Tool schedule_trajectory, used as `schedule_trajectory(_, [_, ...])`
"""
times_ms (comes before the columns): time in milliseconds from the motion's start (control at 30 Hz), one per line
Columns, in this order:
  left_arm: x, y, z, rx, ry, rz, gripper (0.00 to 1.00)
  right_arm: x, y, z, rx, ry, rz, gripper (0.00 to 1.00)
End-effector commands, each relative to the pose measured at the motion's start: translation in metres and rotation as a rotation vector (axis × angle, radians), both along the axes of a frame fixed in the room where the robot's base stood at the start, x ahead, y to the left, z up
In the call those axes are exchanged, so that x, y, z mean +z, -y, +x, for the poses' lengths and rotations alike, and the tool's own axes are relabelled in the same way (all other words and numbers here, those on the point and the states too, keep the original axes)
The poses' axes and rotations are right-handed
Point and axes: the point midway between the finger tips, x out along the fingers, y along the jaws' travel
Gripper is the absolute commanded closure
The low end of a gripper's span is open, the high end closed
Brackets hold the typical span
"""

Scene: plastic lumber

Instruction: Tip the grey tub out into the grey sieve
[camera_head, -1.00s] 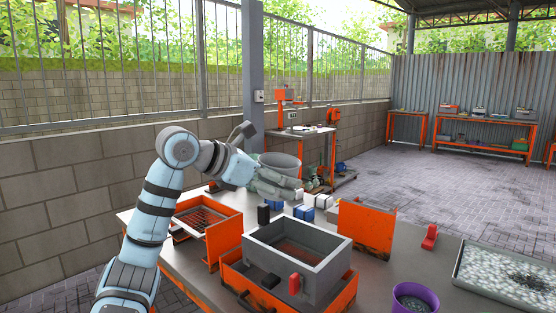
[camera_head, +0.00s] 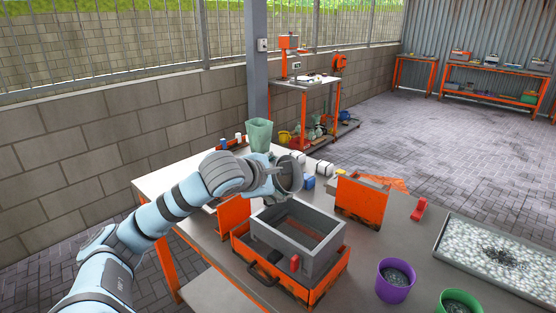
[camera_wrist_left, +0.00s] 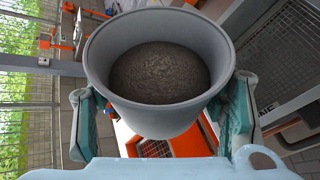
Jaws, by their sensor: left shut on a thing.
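The grey tub (camera_head: 291,174) is held up by my left gripper (camera_head: 280,180), above the back left part of the grey sieve. It looks tipped over, its mouth turned to the right. In the left wrist view the tub (camera_wrist_left: 160,122) sits between the two fingers of my left gripper (camera_wrist_left: 163,110), with dark grainy material inside. The grey sieve (camera_head: 323,262) is a box with a mesh floor, resting on an orange frame. Its mesh shows at the right in the left wrist view (camera_wrist_left: 285,42). I cannot see material falling. My right gripper is out of view.
An orange panelled box (camera_head: 361,200) stands behind the sieve, with a red object (camera_head: 419,210) beside it. A purple bucket (camera_head: 394,285), a green bucket (camera_head: 459,303) and a tray of pale pebbles (camera_head: 440,248) are at the right. A greenish container (camera_head: 258,136) stands behind my arm.

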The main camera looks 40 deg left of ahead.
Motion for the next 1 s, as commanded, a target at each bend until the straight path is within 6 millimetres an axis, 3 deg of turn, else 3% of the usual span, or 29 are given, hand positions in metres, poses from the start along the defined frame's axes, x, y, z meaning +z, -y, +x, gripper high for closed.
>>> schedule_trajectory(33, [0.005,0.004,0.000,-0.005,-0.008,0.065,0.66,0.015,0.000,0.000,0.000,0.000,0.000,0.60])
schedule_trajectory(267, [0.005,0.016,0.002,-0.003,-0.043,0.402,0.66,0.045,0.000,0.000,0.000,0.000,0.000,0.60])
schedule_trajectory(400, [0.004,0.027,0.003,-0.001,-0.070,0.699,0.66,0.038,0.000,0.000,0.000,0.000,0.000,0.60])
schedule_trajectory(533, [0.007,0.033,0.004,0.001,-0.090,0.884,0.66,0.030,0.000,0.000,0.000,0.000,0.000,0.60])
schedule_trajectory(1000, [0.012,0.035,0.004,0.002,-0.100,0.962,0.66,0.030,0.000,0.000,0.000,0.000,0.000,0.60])
